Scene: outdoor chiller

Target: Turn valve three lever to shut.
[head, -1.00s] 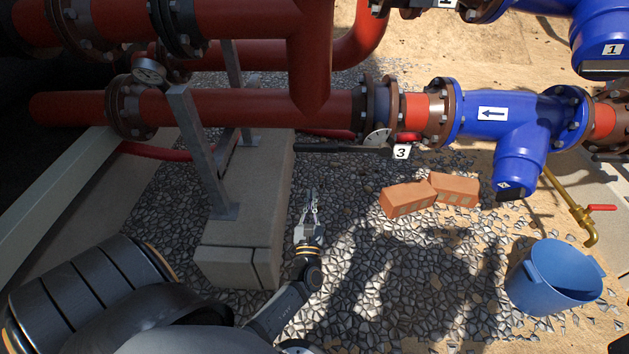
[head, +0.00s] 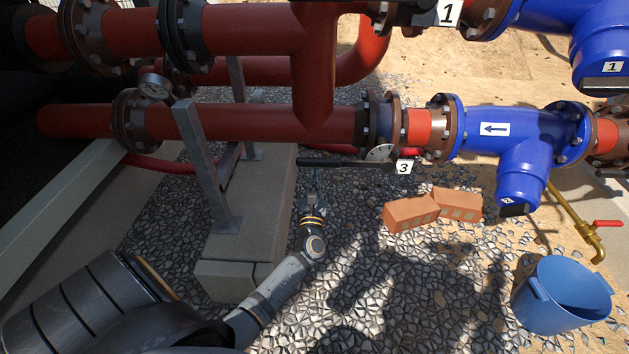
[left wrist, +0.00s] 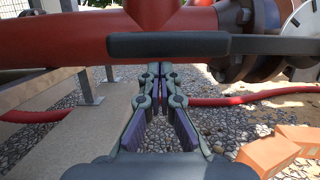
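The valve three lever (head: 340,163) is a long dark bar. My left gripper (head: 314,176) is just below the lever's free left end in the head view. My right gripper is not in view.
A concrete block with a metal pipe support (head: 207,165) stands left of my left gripper. Two orange bricks (head: 411,213) lie on the gravel to the right. A blue bucket (head: 562,297) stands at lower right. A red hose (left wrist: 270,96) runs behind the fingers.

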